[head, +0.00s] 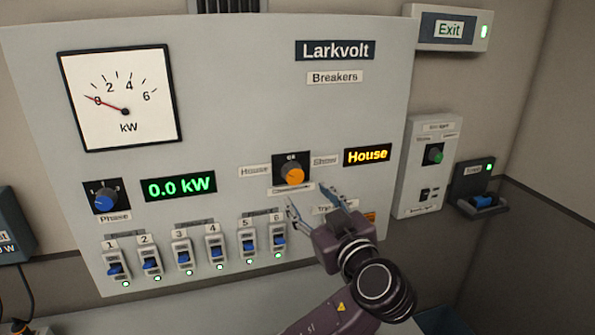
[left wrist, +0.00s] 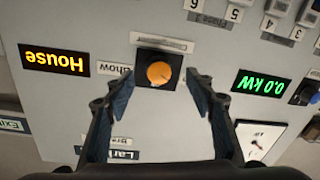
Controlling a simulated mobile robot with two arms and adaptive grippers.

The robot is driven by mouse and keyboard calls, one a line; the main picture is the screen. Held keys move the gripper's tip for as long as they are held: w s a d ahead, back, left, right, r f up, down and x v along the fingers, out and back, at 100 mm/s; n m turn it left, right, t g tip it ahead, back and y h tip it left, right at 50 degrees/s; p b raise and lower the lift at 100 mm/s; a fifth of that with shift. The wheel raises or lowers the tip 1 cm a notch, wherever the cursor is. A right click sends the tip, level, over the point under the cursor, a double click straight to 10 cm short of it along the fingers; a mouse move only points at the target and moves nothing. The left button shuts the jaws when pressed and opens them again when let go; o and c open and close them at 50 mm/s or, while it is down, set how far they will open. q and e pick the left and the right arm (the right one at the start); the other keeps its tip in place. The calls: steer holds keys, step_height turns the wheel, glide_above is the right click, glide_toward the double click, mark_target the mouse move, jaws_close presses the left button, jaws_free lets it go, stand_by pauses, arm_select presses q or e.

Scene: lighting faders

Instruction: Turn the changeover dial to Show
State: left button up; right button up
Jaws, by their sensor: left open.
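The changeover dial is an orange round knob (head: 294,176) on a black square plate, with a "House" label (head: 254,170) on its left and a "Show" label (head: 325,160) on its right. A lit display (head: 367,156) beside it reads "House". My left gripper (head: 310,198) is open and empty, just below and in front of the dial. In the left wrist view, which is upside down, the orange dial (left wrist: 159,73) appears between the two spread fingers, with no visible contact. The knob's pointer is too small to read surely. My right gripper is not in view.
Several blue breaker switches (head: 213,256) line the panel's bottom. A blue phase knob (head: 105,199), a green 0.0 kW display (head: 178,187) and a kW meter (head: 119,98) are on the left.

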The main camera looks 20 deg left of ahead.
mark_target(296, 176)
arm_select(q)
steer(key=w+a+p, duration=0.1)
steer(key=w+a+r+p, duration=0.1)
steer(key=w, duration=0.1)
steer(key=w+a+r+p, duration=0.1)
steer(key=w+a+p, duration=0.1)
steer(key=shift+w+a+f, duration=0.2)
steer(key=shift+w+a, duration=0.05)
steer(key=shift+w, duration=0.1)
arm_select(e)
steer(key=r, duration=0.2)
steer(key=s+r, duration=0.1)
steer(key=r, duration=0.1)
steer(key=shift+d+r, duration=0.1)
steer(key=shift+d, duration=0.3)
arm_select(q)
steer(key=shift+c, duration=0.4)
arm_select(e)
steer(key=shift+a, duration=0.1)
